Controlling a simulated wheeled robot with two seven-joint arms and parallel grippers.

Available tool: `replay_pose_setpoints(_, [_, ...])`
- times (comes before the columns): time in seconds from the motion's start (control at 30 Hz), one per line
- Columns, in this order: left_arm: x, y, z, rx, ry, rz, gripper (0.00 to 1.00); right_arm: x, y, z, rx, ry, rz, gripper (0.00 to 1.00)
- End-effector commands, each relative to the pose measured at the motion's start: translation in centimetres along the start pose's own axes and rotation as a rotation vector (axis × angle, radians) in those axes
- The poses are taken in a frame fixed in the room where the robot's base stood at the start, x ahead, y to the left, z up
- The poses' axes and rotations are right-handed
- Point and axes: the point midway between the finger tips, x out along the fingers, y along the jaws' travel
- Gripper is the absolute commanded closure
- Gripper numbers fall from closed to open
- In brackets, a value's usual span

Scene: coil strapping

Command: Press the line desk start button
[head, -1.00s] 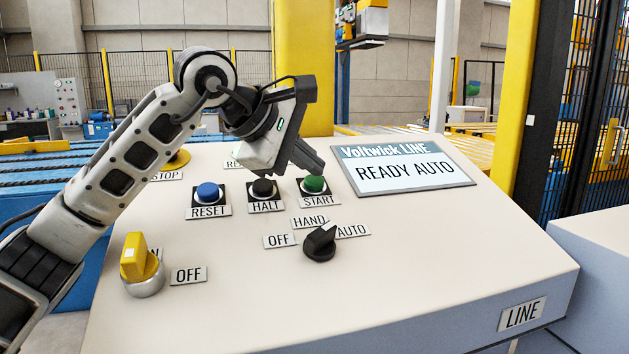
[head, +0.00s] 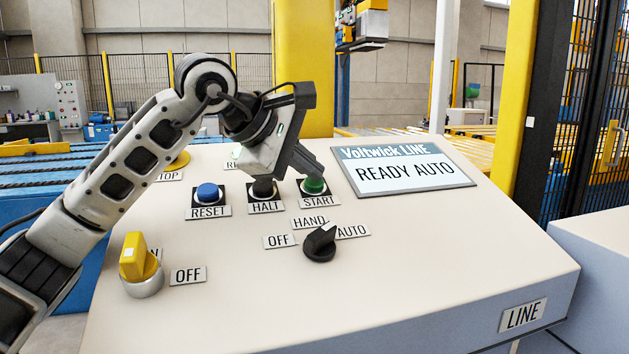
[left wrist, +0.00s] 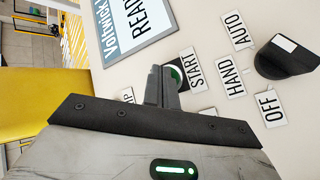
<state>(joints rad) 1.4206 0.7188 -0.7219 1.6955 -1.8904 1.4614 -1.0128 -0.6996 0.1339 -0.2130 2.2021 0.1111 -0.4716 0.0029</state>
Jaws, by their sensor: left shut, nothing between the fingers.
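The green START button (head: 313,186) sits on the sloping desk top (head: 420,260), above its START label (head: 319,200). My left gripper (head: 316,173) is shut and empty, its fingertips right at the top of the green button. In the left wrist view the fingers (left wrist: 161,88) point at the button (left wrist: 175,72) and cover part of it. I cannot tell whether the tips touch it or whether it is pressed in. The screen (head: 405,170) reads READY AUTO. My right gripper is not in view.
Left of START are the black HALT button (head: 263,190) and the blue RESET button (head: 208,193). A black selector knob (head: 320,243) points toward AUTO. A yellow switch (head: 138,258) stands at the desk's left. The lower right of the desk top is clear.

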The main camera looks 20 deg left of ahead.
Motion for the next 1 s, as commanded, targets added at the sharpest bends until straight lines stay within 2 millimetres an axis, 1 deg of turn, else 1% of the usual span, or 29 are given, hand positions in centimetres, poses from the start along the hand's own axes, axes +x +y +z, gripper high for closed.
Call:
replay_pose_setpoints(0.33, [0.4, -0.4, -0.3, -0.002, 0.002, -0.004, 1.0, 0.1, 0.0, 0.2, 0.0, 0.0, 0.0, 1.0])
replay_pose_setpoints(0.63, [0.4, -0.3, -0.3, -0.002, 0.003, -0.006, 1.0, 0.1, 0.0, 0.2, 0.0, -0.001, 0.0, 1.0])
replay_pose_setpoints(1.0, [-0.8, 0.6, 0.5, -0.002, 0.003, -0.004, 1.0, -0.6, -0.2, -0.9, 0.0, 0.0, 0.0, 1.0])
